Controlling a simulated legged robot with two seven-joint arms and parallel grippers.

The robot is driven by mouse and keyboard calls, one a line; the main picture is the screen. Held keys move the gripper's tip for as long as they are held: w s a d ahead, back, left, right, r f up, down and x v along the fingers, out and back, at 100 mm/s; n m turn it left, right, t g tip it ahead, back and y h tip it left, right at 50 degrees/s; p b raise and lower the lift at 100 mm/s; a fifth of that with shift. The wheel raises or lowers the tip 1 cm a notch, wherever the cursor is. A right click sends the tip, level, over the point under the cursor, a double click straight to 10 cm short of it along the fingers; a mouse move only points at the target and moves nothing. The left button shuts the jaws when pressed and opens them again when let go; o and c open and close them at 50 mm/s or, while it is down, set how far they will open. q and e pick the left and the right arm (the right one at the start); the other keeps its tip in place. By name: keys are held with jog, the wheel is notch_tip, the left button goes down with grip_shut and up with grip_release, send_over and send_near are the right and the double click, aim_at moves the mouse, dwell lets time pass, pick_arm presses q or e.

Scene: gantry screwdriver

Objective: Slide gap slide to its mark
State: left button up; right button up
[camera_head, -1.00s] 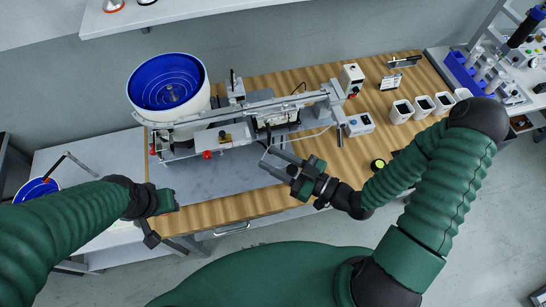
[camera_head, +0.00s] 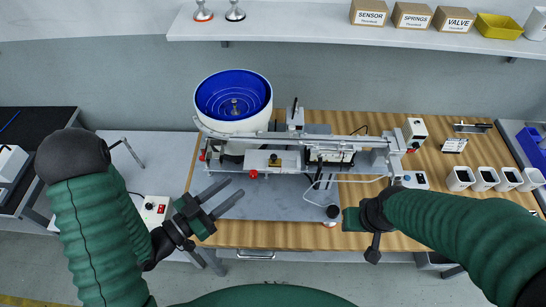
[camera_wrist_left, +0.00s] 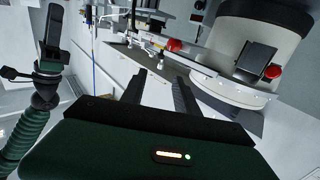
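The gantry screwdriver machine (camera_head: 300,140) stands at the back of the wooden bench, its long rail running right from the blue-lined feeder bowl (camera_head: 233,96). A block with a dark knob (camera_head: 274,160) and a red knob (camera_head: 254,174) sit low in front of the rail; I cannot tell for sure which part is the gap slide. My left gripper (camera_head: 234,188) is open and empty, in front of and left of the red knob. In the left wrist view, its fingers (camera_wrist_left: 160,90) point toward the machine, apart from the red knob (camera_wrist_left: 173,45). My right gripper (camera_head: 356,218) is at the bench front; its fingers are unclear.
A small dark-topped item (camera_head: 332,212) is beside my right gripper. A switch box (camera_head: 154,208) is on the left side table. Grey plate in front of the machine is mostly clear.

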aim_at(271, 158)
pick_arm(q)
jog(key=b+x, duration=0.2)
jog(key=x, duration=1.3)
jog(key=shift+w+f+b, duration=0.1)
jog(key=shift+b, duration=0.2)
jog(key=shift+w+d, duration=0.2)
jog(key=shift+w, duration=0.05)
jog(key=shift+d, duration=0.1)
grip_shut()
